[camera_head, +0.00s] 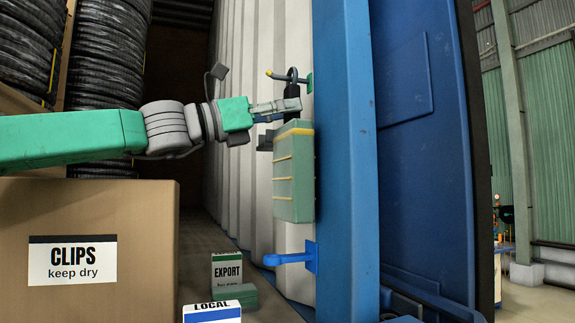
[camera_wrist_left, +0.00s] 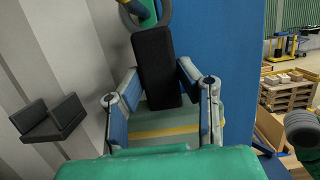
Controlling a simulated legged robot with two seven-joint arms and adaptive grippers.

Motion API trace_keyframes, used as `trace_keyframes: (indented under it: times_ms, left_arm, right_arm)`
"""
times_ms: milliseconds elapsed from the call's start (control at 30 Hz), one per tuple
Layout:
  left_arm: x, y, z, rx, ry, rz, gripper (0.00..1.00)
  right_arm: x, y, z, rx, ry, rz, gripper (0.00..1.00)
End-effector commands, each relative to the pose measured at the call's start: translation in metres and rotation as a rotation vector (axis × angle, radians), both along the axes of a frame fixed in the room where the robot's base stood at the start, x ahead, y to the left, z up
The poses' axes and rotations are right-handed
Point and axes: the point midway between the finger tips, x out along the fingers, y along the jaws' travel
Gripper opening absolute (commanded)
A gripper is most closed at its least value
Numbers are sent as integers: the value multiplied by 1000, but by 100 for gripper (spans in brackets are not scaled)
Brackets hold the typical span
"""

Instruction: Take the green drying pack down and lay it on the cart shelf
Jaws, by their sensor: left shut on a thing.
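The green drying pack (camera_head: 293,178), a ribbed block with yellow stripes, hangs upright beside the blue door post. It also shows below the fingers in the left wrist view (camera_wrist_left: 165,128). Its black strap (camera_head: 292,90) rises to a loop at the green peg (camera_head: 308,83) with the yellow tip; the loop appears to be around the peg. My left gripper (camera_head: 285,108) is shut on the black strap, which stands between its fingers in the left wrist view (camera_wrist_left: 158,65).
A blue hook (camera_head: 290,257) juts out below the pack. A dark bracket (camera_wrist_left: 50,120) sits on the corrugated wall. A CLIPS carton (camera_head: 90,250), an EXPORT box (camera_head: 227,269), a LOCAL box (camera_head: 212,311) and black hose coils (camera_head: 105,60) stand left.

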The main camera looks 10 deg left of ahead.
Motion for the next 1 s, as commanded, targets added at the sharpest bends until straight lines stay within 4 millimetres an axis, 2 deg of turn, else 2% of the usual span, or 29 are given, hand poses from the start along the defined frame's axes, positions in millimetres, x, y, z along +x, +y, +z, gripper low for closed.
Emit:
trace_keyframes:
  times_ms: [67,500,1000]
  left_arm:
    - [-1,1,6,-2,-1,0,0]
    - [-2,0,5,1,-2,0,0]
    - [-15,24,6,-1,-2,1,0]
  right_arm:
    - [0,0,5,0,0,0,40]
    - [0,0,5,0,0,0,40]
    - [0,0,11,0,0,0,40]
